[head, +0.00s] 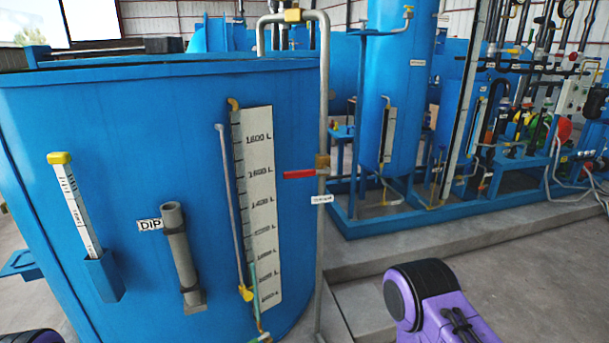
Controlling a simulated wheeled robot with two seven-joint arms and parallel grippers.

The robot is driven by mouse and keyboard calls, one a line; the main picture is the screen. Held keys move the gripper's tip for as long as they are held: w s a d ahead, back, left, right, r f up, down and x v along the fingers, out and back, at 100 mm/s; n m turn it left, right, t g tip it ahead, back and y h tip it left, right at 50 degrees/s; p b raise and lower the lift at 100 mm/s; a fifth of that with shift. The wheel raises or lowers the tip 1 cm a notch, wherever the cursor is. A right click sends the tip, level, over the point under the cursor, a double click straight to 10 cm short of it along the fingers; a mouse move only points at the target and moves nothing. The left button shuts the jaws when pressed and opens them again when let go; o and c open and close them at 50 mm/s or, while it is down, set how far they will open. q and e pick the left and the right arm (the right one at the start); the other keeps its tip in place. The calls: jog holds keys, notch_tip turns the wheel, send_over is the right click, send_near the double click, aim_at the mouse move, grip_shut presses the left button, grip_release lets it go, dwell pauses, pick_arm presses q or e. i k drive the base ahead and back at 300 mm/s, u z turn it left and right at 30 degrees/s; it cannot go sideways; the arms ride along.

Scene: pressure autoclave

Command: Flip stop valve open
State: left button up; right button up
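A valve with a red lever handle (299,174) and a brass body (322,160) sits on a vertical grey pipe (322,100) at the right side of the large blue tank. The red lever lies level, pointing left, across the line of the pipe. A white label (321,199) is on the pipe just below it, its text too small to read surely. A purple and black part of my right arm shows at the bottom right, below and right of the valve. A dark piece of my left arm shows at the bottom left corner. Neither gripper's fingers show.
The blue tank (120,130) fills the left, with a volume scale (258,200), a dip tube (181,250) and a yellow-topped gauge stick (75,205) on its wall. A raised concrete step (460,235) and blue-framed equipment stand behind right. Grey floor (540,290) is clear at right.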

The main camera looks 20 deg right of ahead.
aim_at(291, 174)
jog(key=u, duration=1.15)
jog(key=i, duration=0.35)
jog(key=z, duration=0.7)
